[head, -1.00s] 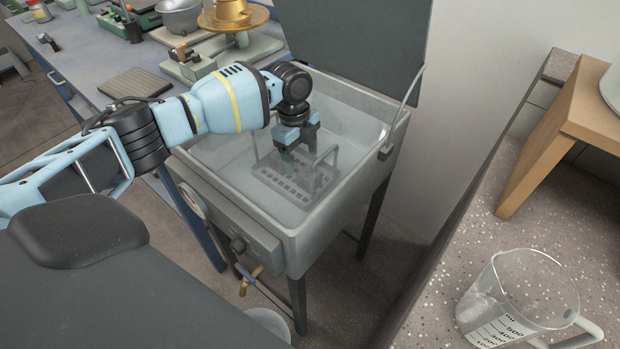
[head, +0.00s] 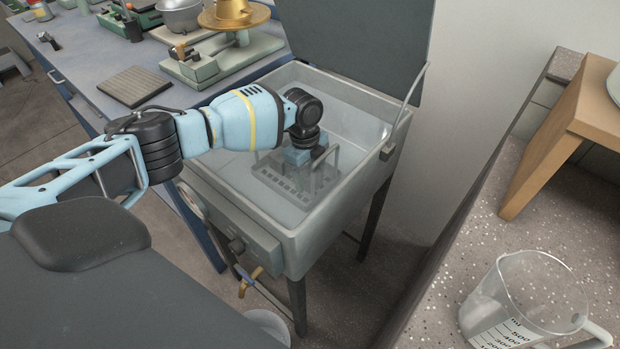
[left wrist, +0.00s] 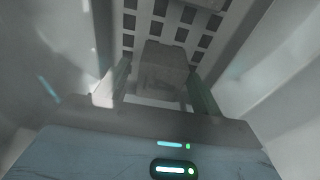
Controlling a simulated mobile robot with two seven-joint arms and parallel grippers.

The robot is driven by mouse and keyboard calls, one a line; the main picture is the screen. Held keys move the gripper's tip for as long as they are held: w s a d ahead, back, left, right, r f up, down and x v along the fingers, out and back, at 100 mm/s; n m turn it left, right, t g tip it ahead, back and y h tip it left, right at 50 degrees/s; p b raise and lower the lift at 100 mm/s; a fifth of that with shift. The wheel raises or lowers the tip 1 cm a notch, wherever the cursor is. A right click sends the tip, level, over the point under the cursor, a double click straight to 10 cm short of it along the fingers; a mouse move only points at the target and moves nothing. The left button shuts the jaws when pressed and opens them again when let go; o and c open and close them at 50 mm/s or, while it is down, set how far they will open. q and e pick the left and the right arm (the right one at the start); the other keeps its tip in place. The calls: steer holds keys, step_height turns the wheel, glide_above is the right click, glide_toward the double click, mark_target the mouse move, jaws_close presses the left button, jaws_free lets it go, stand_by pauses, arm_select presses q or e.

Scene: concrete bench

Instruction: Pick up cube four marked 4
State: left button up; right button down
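A grey cube (left wrist: 165,64) stands on a slotted rack in the left wrist view. A faint mark shows on its near face, too dim to read surely. My left gripper (left wrist: 161,84) has its two fingers apart, one on each side of the cube, with a gap visible on the left. In the head view my left gripper (head: 297,158) reaches down into the grey basin (head: 230,205) over the rack (head: 280,188); its fingertips and the cube are hidden there. My right gripper is not in view.
The rack has upright wire handles close to the gripper. The basin's walls surround the hand, and its raised lid (head: 355,45) stands behind. A workbench (head: 75,75) with tools is at left. A measuring jug (head: 525,300) stands on the right counter.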

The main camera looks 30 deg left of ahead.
arm_select(q)
steer(key=c, duration=1.1)
steer(key=shift+r, duration=0.55)
step_height(320, 180, up, 17)
steer(key=shift+p, duration=1.15)
